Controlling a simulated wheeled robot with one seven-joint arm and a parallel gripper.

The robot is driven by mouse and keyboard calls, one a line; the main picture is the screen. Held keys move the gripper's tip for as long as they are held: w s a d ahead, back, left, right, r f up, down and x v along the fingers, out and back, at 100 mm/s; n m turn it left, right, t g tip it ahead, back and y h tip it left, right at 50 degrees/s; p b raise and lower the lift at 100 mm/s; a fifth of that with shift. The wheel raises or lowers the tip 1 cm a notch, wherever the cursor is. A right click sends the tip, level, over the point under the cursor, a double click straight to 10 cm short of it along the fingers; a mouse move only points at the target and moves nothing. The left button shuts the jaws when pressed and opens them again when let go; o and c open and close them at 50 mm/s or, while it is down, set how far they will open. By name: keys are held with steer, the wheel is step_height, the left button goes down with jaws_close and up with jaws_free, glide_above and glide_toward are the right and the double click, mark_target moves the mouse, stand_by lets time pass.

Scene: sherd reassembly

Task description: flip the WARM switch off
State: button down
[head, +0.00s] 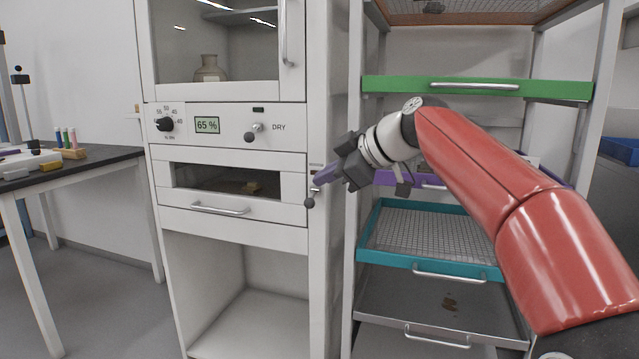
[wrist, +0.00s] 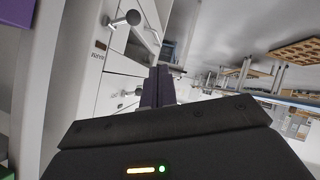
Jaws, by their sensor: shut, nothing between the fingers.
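A small toggle switch sits on the narrow right-hand post of the white cabinet, its dark ball-tipped lever (head: 309,202) hanging downward. It is large in the wrist view, with its metal lever (wrist: 125,19) at upper left. A small label and a dark brownish lamp window (wrist: 100,45) are beside it; the lettering is too small to read surely, but this appears to be the WARM switch. My gripper (head: 318,181) has its purple fingers closed and empty, just above the lever's ball in the head view. The fingers (wrist: 160,75) show apart from the lever in the wrist view.
The DRY switch (head: 257,128), a dial (head: 165,124) and a 65 % display (head: 207,125) are on the cabinet's upper panel. A drawer (head: 225,209) is below. A rack with green (head: 400,85) and teal (head: 375,256) trays stands right, close behind my arm.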

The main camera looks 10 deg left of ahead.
steer(key=s+d+r, duration=0.2)
steer(key=s+d, duration=0.1)
steer(key=d, duration=0.1)
steer(key=shift+s+d, duration=0.2)
steer(key=shift+d, duration=0.1)
